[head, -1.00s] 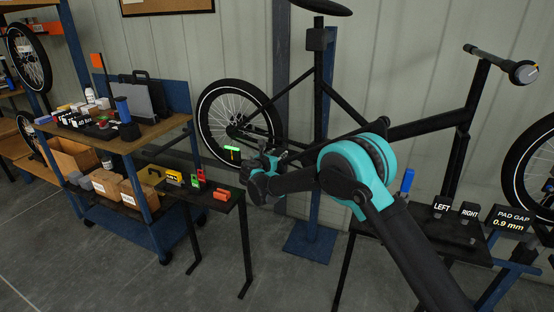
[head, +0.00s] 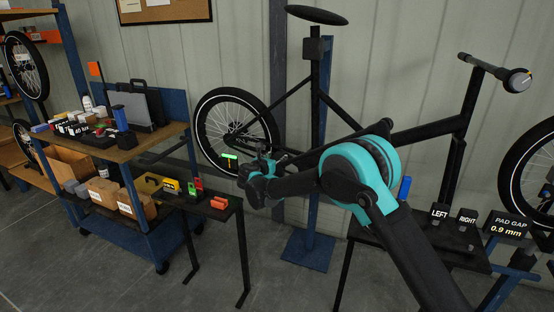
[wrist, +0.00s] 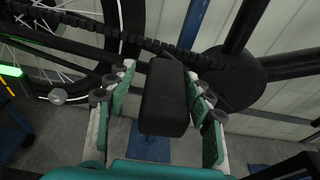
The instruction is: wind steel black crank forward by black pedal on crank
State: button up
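In the wrist view the black pedal (wrist: 164,97) is a dark oblong block between the two fingers of my gripper (wrist: 158,84). The fingers stand apart on either side of it. A gap shows between the left finger and the pedal; the right fingertip is close to it, and I cannot tell if it touches. A dark round part (wrist: 232,78) at the crank's hub shows to the right. The crank arm itself is mostly hidden or hard to make out. In the head view my gripper (head: 256,178) is beside the bike frame, and covers the pedal.
The bike's rear wheel (head: 237,95) and chain (wrist: 85,22) are close by. The blue stand base (head: 306,250) is below. A small table (head: 205,208) with coloured blocks and a blue cart (head: 120,235) stand left. A black table (head: 375,235) stands right.

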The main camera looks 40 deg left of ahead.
jog(key=shift+o, duration=0.6)
jog(key=shift+d, duration=0.15)
jog(key=v, duration=1.1)
jog(key=shift+s, duration=0.4)
jog(key=shift+s+r, duration=0.1)
jog(key=shift+r, duration=0.05)
